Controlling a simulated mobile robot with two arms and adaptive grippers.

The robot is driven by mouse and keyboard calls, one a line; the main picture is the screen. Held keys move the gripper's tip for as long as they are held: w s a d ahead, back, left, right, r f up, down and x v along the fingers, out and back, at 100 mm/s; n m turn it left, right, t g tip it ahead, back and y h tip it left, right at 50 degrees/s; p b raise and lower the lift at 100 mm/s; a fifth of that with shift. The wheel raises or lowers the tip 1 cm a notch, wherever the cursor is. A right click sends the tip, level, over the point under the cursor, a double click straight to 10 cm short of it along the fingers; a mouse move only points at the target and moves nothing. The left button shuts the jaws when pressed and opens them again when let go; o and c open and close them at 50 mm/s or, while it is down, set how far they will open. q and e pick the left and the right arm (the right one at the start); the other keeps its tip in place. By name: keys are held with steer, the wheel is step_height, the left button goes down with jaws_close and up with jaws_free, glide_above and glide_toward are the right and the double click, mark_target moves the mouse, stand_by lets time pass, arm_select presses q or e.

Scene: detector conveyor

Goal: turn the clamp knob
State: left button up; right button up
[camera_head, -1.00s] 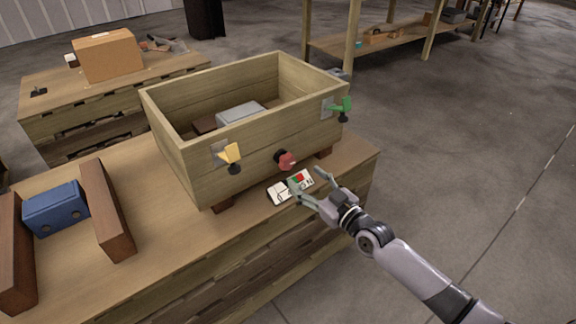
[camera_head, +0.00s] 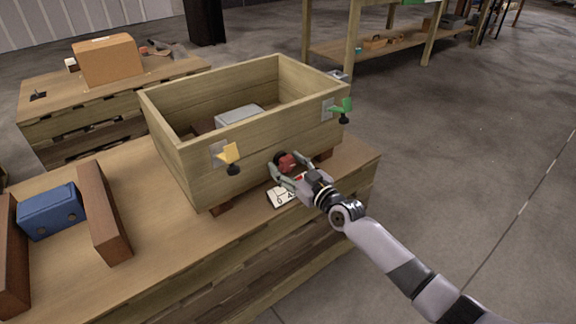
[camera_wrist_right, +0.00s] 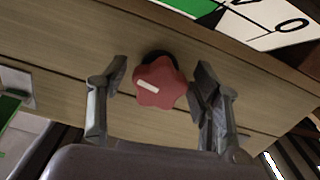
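The clamp knob (camera_head: 287,162) is red and lobed, on the front wall of the wooden crate (camera_head: 200,165). In the right wrist view the knob (camera_wrist_right: 160,84) shows a white mark on its face. My right gripper (camera_head: 290,165) is open, with its fingers on either side of the knob. My left gripper is not in view.
A yellow clamp (camera_head: 230,153) and a green clamp (camera_head: 343,107) sit on the crate's front wall, either side of the knob. A white card (camera_head: 280,198) lies on the bench below. A blue block (camera_head: 48,212) stands between two brown blocks at left.

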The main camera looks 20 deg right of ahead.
steer(key=c, duration=1.1)
steer(key=shift+o, duration=0.2)
steer(key=shift+m, duration=2.9)
steer(key=o, duration=1.2)
steer(key=v, duration=1.2)
